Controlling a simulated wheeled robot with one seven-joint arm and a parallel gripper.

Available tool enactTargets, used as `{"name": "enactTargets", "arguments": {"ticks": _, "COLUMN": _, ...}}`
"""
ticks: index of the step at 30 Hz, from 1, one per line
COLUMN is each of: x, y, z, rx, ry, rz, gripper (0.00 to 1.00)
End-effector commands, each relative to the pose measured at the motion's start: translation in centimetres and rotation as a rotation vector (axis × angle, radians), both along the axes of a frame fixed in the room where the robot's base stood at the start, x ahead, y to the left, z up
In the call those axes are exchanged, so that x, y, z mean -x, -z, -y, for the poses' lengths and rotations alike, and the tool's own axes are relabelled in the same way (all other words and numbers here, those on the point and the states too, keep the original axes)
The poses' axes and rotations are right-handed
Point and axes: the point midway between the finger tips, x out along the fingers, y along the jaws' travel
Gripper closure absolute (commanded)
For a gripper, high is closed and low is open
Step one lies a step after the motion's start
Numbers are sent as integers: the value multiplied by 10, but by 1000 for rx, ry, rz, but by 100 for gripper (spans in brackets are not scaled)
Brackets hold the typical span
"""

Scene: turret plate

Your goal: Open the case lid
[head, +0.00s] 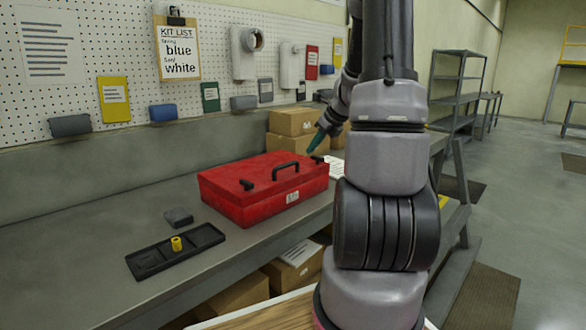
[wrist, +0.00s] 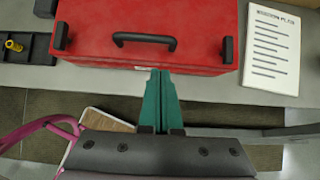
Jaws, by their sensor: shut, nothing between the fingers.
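The red case (head: 255,195) sits shut on the grey workbench. A black handle (head: 285,172) and two black latches are on its front, and a small label is below the handle. The wrist view shows the case (wrist: 165,20) at the top, with the handle (wrist: 144,39) between the two latches (wrist: 60,36) and (wrist: 227,49). My gripper (wrist: 160,75) has green fingers closed together, empty, with the tips at the case's lower front edge in the picture. Whether they touch it I cannot tell. In the head view my gripper (head: 316,140) shows over the case's right end.
A black tray (head: 150,262) with a yellow piece (head: 176,244) lies left of the case, near a small grey block (head: 178,217). A printed sheet (wrist: 272,48) lies right of the case. Cardboard boxes (head: 292,122) stand behind. A pegboard with a kit list (head: 178,48) backs the bench.

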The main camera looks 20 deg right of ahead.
Motion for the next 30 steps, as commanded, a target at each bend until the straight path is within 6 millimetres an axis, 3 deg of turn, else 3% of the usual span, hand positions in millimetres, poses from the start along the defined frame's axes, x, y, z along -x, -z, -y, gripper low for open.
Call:
{"name": "enactTargets", "arguments": {"ticks": 18, "x": -51, "y": 73, "z": -18, "rx": -7, "ry": 8, "rz": -5, "gripper": 100}}
{"name": "enactTargets", "arguments": {"ticks": 30, "x": -57, "y": 81, "z": -20, "rx": -5, "ry": 7, "rz": -3, "gripper": 100}}
